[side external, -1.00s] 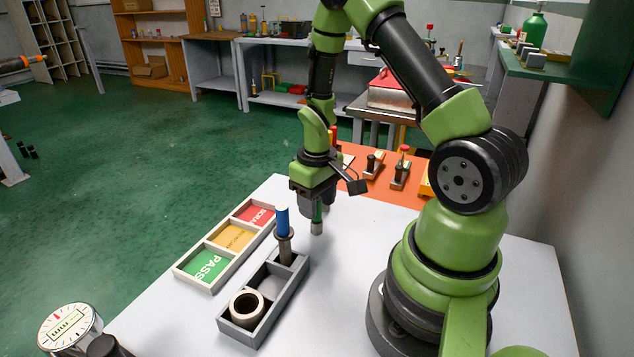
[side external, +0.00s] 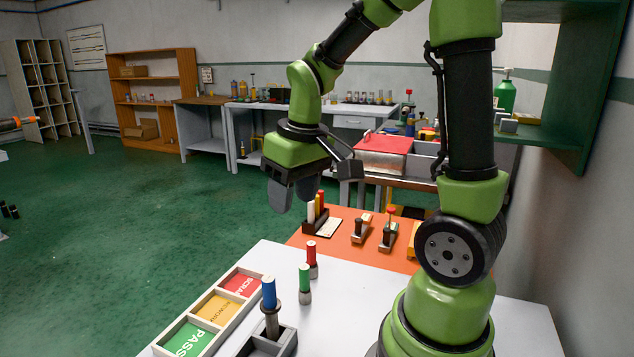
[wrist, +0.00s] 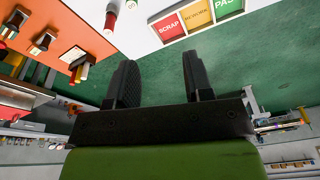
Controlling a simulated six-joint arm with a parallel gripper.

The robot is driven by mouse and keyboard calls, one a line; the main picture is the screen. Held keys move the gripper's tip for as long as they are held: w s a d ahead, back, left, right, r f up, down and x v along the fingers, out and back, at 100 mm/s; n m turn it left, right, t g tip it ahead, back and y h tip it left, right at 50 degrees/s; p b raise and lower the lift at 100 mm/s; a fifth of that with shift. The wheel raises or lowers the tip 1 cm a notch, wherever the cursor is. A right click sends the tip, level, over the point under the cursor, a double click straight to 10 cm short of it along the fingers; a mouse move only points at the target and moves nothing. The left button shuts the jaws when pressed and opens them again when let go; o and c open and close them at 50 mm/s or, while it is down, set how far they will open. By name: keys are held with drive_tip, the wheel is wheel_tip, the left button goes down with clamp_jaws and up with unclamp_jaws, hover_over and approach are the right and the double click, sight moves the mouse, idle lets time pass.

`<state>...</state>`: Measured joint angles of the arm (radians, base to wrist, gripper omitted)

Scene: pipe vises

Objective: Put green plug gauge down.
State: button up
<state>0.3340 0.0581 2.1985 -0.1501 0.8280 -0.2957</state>
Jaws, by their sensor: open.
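The green plug gauge (side external: 305,284) stands upright on the white table, with its green handle up. The red plug gauge (side external: 312,260) stands just behind it; it also shows in the wrist view (wrist: 110,20). The blue plug gauge (side external: 269,293) stands upright at the grey tray (side external: 284,345), left of the green one. My gripper (side external: 294,195) is open and empty, raised well above and behind the gauges. In the wrist view its fingers (wrist: 160,75) are apart with only floor between them.
The sorting tray (side external: 203,338) with scrap, rework and pass sections lies to the left. An orange mat (side external: 340,255) behind the gauges holds a dark rack (side external: 315,222) and small clamp-like tools (side external: 388,238). White table right of the gauges is clear.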

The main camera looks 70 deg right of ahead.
drive_tip(key=s+a+r+t+y, duration=0.2)
drive_tip(key=s+a+r+t, duration=0.3)
drive_tip(key=a, duration=0.5)
drive_tip(key=s+r, duration=0.2)
drive_tip(key=s, duration=0.1)
drive_tip(key=shift+s+r+m, duration=0.3)
drive_tip(key=shift+r, duration=0.1)
